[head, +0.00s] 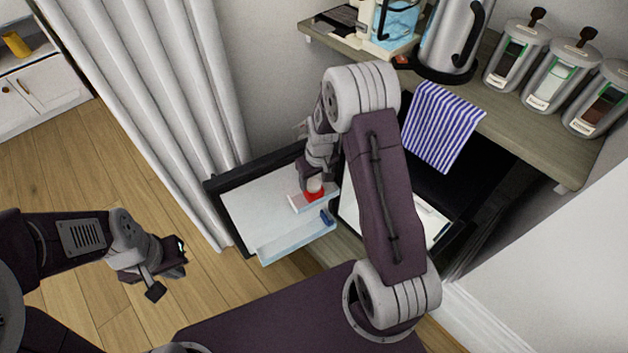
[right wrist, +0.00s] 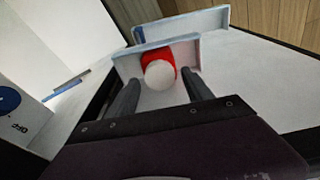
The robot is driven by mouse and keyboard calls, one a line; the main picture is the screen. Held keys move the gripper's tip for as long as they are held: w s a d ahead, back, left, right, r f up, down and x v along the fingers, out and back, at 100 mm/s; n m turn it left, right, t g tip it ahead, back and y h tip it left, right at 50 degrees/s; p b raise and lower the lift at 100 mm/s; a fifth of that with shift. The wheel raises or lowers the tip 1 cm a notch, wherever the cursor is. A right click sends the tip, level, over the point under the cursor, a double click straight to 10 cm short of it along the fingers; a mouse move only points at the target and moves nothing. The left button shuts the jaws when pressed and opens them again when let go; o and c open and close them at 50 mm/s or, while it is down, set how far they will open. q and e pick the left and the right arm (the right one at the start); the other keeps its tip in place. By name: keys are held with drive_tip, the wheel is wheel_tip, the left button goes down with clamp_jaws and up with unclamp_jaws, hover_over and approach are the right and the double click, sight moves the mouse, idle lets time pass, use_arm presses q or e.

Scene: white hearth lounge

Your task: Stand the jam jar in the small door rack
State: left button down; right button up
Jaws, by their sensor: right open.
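The jam jar (head: 315,195), red with a whitish lid, is at the small door rack (head: 297,201) on the inside of the open fridge door. It looks upright, and in the right wrist view the jar (right wrist: 159,73) shows against the pale wall of the small rack (right wrist: 128,63). Its base is hidden. My right gripper (right wrist: 160,80) is open, with one finger on each side of the jar; I cannot tell whether they touch it. My left gripper (head: 171,269) is open and empty, off to the left over the floor.
A larger pale-blue door rack (head: 290,243) lies beside the small one. The fridge door (head: 240,208) stands open near the white curtain (head: 165,90). A striped towel (head: 443,125) hangs from the counter (head: 530,115), which holds a kettle (head: 445,45) and canisters (head: 515,58).

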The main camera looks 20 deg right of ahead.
wheel_tip(320, 180, up, 11)
drive_tip(key=s+p, duration=0.2)
drive_tip(key=p, duration=0.2)
drive_tip(key=s+a+r, duration=0.1)
drive_tip(key=s+a, duration=0.1)
drive_tip(key=s, duration=0.5)
drive_tip(key=s+a+r+m, duration=0.1)
drive_tip(key=s+a+r, duration=0.1)
drive_tip(key=s, duration=0.6)
drive_tip(key=shift+a+r+m+g, duration=0.2)
drive_tip(key=shift+m+g, duration=0.1)
